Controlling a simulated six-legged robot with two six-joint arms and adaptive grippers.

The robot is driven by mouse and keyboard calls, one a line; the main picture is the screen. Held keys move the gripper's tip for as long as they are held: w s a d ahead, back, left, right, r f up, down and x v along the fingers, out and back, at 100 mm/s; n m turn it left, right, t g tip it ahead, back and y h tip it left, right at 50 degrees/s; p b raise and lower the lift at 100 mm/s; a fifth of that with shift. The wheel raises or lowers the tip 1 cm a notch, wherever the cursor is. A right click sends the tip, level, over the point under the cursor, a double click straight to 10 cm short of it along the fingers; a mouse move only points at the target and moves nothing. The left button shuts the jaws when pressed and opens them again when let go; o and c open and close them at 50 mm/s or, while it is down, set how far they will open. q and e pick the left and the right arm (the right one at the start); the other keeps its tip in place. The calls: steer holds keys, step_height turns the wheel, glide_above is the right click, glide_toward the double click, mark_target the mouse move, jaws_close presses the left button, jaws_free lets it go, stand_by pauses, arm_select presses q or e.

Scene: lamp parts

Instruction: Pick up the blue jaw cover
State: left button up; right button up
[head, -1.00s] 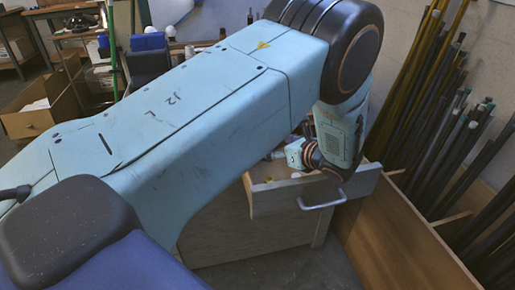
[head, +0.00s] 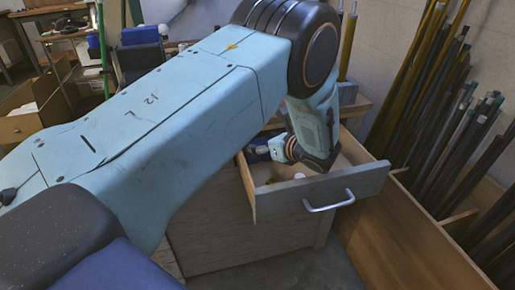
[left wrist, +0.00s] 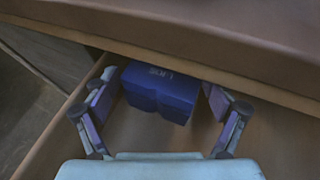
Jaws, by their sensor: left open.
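The blue jaw cover (left wrist: 160,92) is a dark blue block with pale lettering, inside the open drawer near its upper edge in the left wrist view. My left gripper (left wrist: 160,103) is open, with one finger to each side of the cover; I cannot tell whether either finger touches it. In the head view my left gripper (head: 258,151) reaches into the drawer from my wrist, with a dark blue patch at its tip. The drawer (head: 320,195) is pulled out of a wooden cabinet. My right gripper is not in view.
The drawer has a metal handle (head: 328,203), and a small white round thing (head: 299,176) lies inside it. A wooden bin with several dark rods (head: 440,130) stands at the right. A cardboard box (head: 30,115) sits at the far left.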

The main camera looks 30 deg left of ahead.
arm_select(q)
steer(key=shift+s+d+r, duration=0.1)
steer(key=shift+s, duration=0.05)
steer(key=shift+c, duration=0.8)
steer(key=c, duration=0.9)
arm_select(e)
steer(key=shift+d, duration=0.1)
